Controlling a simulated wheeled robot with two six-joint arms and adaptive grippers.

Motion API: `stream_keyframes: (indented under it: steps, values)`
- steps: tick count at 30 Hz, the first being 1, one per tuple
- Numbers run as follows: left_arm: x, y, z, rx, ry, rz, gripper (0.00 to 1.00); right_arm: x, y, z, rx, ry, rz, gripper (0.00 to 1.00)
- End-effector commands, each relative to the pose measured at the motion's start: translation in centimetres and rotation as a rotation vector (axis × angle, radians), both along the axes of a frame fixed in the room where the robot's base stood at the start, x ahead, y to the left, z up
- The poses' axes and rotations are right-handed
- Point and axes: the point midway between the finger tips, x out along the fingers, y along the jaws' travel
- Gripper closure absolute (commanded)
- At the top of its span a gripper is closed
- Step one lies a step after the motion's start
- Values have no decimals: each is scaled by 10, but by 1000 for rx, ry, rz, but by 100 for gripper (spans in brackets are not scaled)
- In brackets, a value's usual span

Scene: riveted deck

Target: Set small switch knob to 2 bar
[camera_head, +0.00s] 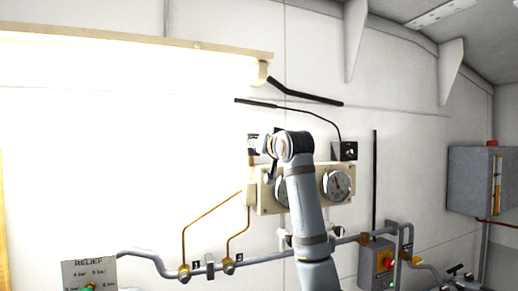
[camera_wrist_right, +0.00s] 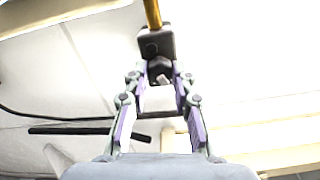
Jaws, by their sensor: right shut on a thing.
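A small dark switch box (camera_head: 252,140) is on the wall above the left gauge, with a brass pipe below it. My right gripper (camera_head: 266,145) is in front of it and hides part of its face. In the right wrist view the box (camera_wrist_right: 153,44) is upside down, with a small dark knob (camera_wrist_right: 158,67) on it. There my right gripper (camera_wrist_right: 160,76) has its fingertips closed in at this knob and is shut on it. The scale marks and the pointer setting are too small or hidden to read. My left gripper is in neither view.
A pale panel carries a round gauge (camera_head: 337,185) and another partly behind my arm. A second dark switch box (camera_head: 345,151) is at right. A RELIEF plate (camera_head: 88,272) is at lower left. Pipes run below; a grey box (camera_head: 480,180) is at far right.

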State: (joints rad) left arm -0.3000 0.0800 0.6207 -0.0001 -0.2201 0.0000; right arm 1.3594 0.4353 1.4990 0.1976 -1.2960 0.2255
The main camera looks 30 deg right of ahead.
Motion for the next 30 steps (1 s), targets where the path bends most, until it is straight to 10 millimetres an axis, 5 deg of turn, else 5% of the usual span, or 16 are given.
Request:
stream_keyframes:
  steps: [30]
  values:
    - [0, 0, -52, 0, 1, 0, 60, -1, -1, -1, 803, -197, 1, 100]
